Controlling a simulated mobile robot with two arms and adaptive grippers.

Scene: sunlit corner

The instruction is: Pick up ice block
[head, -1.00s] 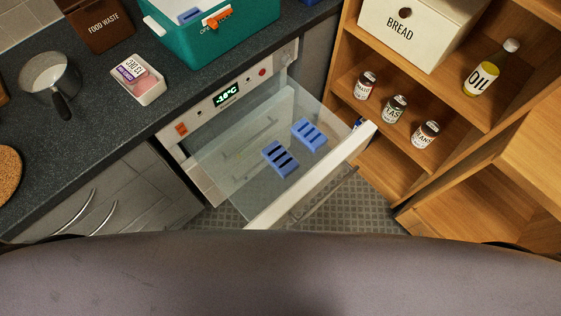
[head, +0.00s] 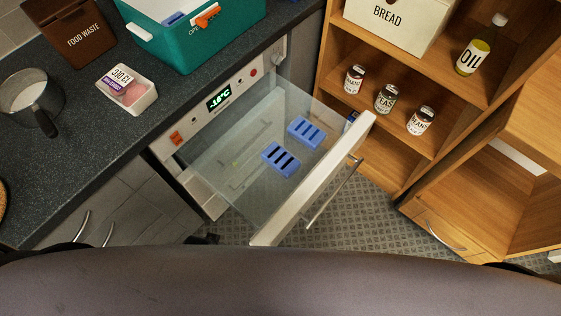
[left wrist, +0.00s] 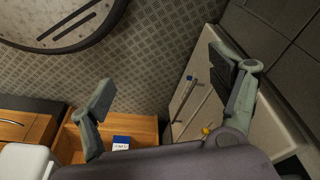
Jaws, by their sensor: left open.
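Two blue slotted ice blocks lie apart in the open clear freezer drawer (head: 232,183) in the head view. One ice block (head: 281,159) is nearer the front and left, the other ice block (head: 305,131) further right. Another blue piece (head: 174,19) shows inside the teal cooler box (head: 200,40) on the counter. My left gripper (left wrist: 163,86) is open in the left wrist view, its fingers wide apart with nothing between them, above the patterned floor. I cannot make out an ice block in that view. My right gripper is in neither view.
The drawer's white front (head: 315,180) juts out over the floor. A wooden shelf (head: 400,150) with several jars, an oil bottle (head: 481,45) and a bread box (head: 395,20) stands right. The counter holds a pot (head: 32,92), a white tub (head: 128,93) and a food waste bin (head: 75,30).

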